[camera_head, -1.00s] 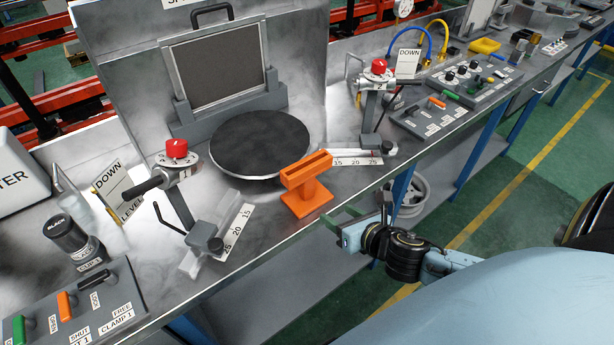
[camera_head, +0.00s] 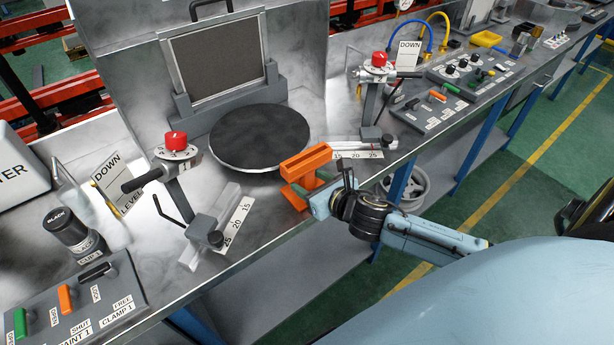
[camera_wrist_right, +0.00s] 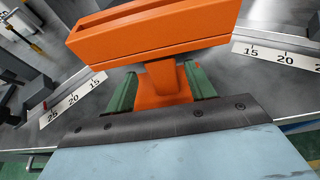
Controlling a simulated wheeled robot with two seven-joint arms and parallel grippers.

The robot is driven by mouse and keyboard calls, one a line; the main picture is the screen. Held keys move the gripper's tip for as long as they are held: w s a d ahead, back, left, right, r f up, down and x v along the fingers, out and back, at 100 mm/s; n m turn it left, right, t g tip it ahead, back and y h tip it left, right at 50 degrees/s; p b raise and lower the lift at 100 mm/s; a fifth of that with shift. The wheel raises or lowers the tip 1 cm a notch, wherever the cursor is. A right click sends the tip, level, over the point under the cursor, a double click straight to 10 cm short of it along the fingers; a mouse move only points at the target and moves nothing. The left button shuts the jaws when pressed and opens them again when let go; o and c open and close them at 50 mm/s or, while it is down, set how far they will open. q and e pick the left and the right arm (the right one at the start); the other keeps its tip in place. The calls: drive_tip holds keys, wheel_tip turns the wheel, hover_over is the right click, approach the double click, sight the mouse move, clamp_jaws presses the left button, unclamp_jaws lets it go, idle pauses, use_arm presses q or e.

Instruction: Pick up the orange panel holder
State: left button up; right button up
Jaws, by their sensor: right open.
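The orange panel holder (camera_head: 304,166) stands upright on the metal bench near its front edge, just in front of the round black turntable (camera_head: 261,137). It has a slotted top bar on a narrow stem. My right gripper (camera_head: 304,190) is at the holder from the front right, low beside its stem. In the right wrist view the orange panel holder (camera_wrist_right: 155,38) fills the upper middle. The green fingers of my right gripper (camera_wrist_right: 162,88) are open, one on each side of the stem, below the top bar. The holder's base is mostly hidden. My left gripper is not in view.
Two clamp stands with red knobs (camera_head: 176,139) (camera_head: 379,60) flank the turntable, with white number scales (camera_head: 238,222) beside them. A framed grey panel (camera_head: 214,62) stands behind. Control boxes (camera_head: 75,305) (camera_head: 432,108) sit at both ends. The floor in front is open.

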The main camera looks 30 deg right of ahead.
sight(303, 177)
drive_tip(key=x, duration=0.4)
drive_tip(key=shift+w+d, duration=0.1)
drive_tip(key=shift+d, duration=0.1)
drive_tip(key=shift+c, duration=0.4)
clamp_jaws()
